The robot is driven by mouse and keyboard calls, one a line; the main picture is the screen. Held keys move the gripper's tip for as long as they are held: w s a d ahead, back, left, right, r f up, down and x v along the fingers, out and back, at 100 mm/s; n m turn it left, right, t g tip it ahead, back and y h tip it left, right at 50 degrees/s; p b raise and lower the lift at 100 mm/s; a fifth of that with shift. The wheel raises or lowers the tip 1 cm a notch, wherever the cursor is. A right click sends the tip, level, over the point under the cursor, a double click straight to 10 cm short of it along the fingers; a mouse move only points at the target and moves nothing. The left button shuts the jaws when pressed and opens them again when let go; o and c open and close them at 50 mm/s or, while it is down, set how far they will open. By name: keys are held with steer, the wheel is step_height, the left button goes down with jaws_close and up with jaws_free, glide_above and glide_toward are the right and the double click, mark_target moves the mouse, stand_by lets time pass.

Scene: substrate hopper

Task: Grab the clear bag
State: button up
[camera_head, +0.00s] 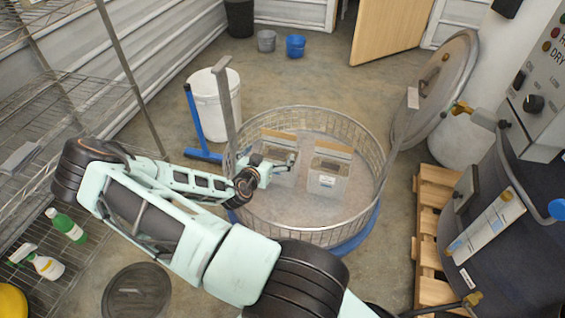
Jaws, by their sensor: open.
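A clear bag (329,178) with a tan top edge and a small label stands in the round wire basket (374,160), right of the basket's middle. A second similar bag (278,146) is to its left, partly hidden behind my gripper. My gripper (291,163) is open, over the left half of the basket, with its fingers pointing right. Its fingertips overlap the left bag in the picture and lie left of the right bag. I cannot tell whether they touch the left bag. Nothing shows held between the fingers.
A white bucket (215,105) and a blue-handled squeegee (196,125) stand behind left. Wire shelves (60,100) are at left. A dark vessel (510,240) and wooden pallet (428,215) are at right. The floor behind is mostly open.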

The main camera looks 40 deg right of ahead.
mark_target(279, 143)
steer(key=b+x, duration=0.2)
steer(key=x, duration=0.6)
steer(key=shift+d+f, duration=0.1)
steer(key=shift+f, duration=0.2)
steer(key=c, duration=1.7)
steer(key=shift+r, duration=0.2)
steer(key=shift+c, duration=0.3)
